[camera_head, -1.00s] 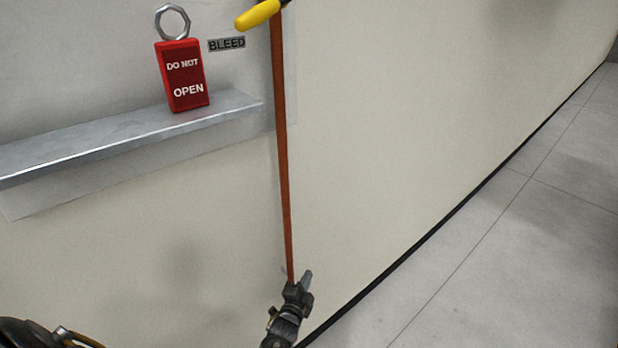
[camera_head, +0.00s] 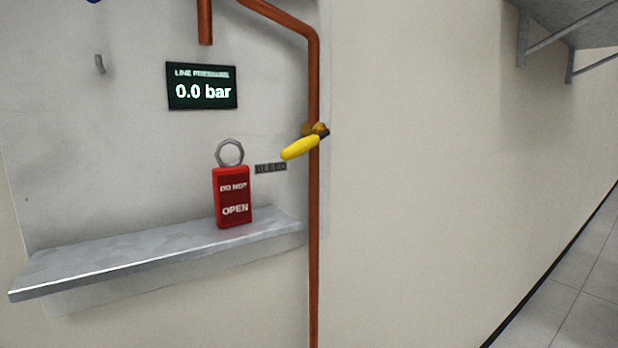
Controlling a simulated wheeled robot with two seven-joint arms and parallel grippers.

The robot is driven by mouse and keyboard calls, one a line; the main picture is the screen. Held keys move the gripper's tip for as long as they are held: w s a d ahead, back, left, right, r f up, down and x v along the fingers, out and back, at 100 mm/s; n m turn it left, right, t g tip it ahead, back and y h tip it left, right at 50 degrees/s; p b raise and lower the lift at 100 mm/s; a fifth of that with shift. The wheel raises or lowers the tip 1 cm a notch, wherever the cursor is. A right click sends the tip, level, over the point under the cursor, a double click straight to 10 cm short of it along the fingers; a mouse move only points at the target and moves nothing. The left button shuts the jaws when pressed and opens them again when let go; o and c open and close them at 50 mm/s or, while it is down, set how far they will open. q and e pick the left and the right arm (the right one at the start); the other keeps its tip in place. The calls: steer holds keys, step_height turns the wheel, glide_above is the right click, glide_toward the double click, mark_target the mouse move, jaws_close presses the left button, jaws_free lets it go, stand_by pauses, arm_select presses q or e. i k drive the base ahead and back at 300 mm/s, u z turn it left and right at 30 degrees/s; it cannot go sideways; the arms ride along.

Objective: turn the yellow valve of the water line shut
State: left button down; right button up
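The yellow valve handle (camera_head: 300,147) sits on the vertical copper pipe (camera_head: 314,230), by a brass valve body (camera_head: 316,129). The handle points left and slightly down, across the pipe. A small label, which reads BLEED in the earlier view, is on the wall (camera_head: 270,168) just left of and below the handle. Neither of my grippers is in view.
A red "DO NOT OPEN" lock (camera_head: 233,200) with a grey shackle stands on a metal shelf (camera_head: 150,252). A dark display (camera_head: 202,86) reads 0.0 bar. A grey hook (camera_head: 100,65) is at upper left. Bare wall lies right of the pipe; wall brackets (camera_head: 570,40) are at upper right.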

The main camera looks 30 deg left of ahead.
mark_target(300, 147)
steer(key=k, duration=1.25)
steer(key=z, duration=0.45)
steer(key=i, duration=0.45)
steer(key=z, duration=0.7)
steer(key=i, duration=0.7)
steer(key=u, duration=0.75)
steer(key=i, duration=0.6)
steer(key=u, duration=0.7)
